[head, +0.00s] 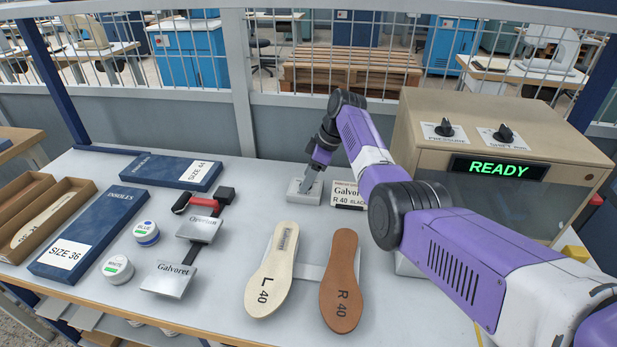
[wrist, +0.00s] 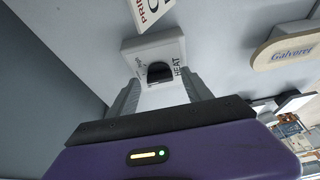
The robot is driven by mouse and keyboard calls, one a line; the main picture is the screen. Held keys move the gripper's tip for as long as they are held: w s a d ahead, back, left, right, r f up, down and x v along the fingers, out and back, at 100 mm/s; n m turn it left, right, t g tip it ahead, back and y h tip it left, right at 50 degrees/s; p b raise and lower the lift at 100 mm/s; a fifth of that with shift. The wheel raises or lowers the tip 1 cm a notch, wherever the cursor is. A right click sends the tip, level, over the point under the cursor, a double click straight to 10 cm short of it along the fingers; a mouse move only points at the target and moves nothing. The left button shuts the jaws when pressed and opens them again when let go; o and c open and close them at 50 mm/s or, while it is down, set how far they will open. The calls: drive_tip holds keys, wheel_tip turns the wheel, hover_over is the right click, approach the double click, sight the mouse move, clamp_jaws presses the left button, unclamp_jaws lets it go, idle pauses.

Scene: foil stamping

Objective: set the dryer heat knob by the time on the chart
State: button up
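The heat knob (wrist: 160,72) is black and sits on a small pale box (wrist: 131,53) marked HEAT. The box also shows in the head view (head: 302,197), at the back of the table, where my gripper hides the knob. My gripper (wrist: 161,82) is open, its two fingers apart on either side of the knob in the wrist view. I cannot tell if they touch it. A card (head: 348,196) beside the box reads Galvoret, R 40, BLACK; part is behind my arm. I cannot make out a time chart.
A beige machine (head: 480,115) with two knobs and a READY display stands at right. Insoles L 40 (head: 273,275) and R 40 (head: 341,285) lie in front. Stamps (head: 168,279), ink tins (head: 117,269) and insole boxes (head: 88,235) are at left.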

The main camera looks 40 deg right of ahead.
drive_tip(key=v, duration=0.7)
drive_tip(key=shift+s+r, duration=0.2)
drive_tip(key=shift+r, duration=0.15)
idle(0.4)
